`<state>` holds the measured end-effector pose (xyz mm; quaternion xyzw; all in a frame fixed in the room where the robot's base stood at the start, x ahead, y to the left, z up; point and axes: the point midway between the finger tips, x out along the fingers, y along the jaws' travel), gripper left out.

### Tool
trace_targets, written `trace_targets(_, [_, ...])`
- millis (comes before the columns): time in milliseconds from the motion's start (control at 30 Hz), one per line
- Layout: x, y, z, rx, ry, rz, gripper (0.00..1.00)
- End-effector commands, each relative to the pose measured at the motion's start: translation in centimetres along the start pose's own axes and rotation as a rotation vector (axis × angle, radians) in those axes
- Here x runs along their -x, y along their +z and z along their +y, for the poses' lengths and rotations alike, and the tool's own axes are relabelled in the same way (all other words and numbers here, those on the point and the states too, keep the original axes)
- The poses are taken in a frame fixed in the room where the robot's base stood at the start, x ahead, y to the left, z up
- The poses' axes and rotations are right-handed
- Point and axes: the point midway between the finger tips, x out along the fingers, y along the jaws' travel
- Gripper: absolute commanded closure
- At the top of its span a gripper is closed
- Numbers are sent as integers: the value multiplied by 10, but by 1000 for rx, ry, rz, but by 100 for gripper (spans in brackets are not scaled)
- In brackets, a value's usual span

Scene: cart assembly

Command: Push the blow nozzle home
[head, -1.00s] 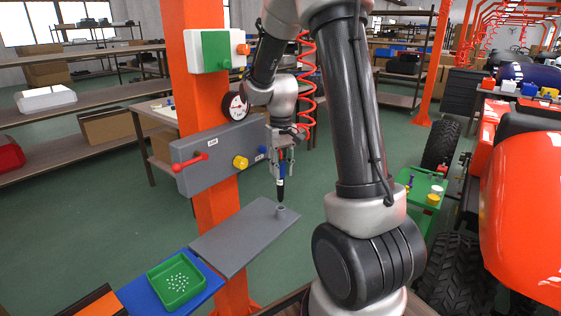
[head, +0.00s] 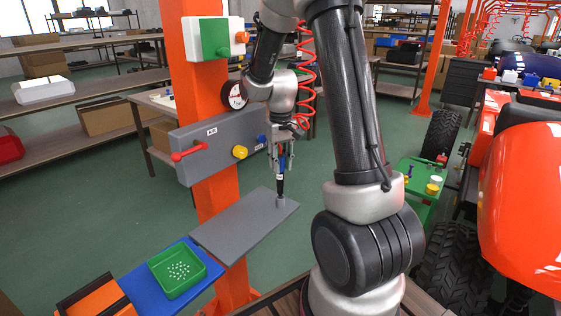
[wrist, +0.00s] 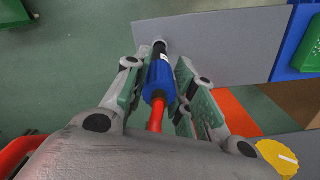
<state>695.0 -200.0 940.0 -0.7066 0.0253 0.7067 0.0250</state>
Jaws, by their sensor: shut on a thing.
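The blow nozzle (head: 280,184) has a blue body and a black lower end, and hangs upright in my gripper (head: 283,160). In the wrist view the nozzle's blue body (wrist: 159,78) lies between the two fingers, with a red hose (wrist: 156,118) behind it. My gripper is shut on the nozzle. The nozzle's tip meets a small grey round holder (head: 280,202) near the far right corner of a grey shelf (head: 238,232). I cannot tell how deep the tip sits in it, as the holder's inside is hidden.
A grey panel (head: 205,165) with a red lever (head: 188,151) and a yellow knob (head: 240,152) is on the orange post (head: 222,205), close beside my gripper. A green tray (head: 178,278) stands on a blue shelf (head: 209,262). A coiled red hose (head: 306,75) hangs behind my arm.

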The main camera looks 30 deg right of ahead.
Motion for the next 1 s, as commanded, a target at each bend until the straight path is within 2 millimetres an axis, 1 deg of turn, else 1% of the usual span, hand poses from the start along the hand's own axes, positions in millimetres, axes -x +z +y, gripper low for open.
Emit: trace_targets(1000, [-31,0,0,0,0,0,98])
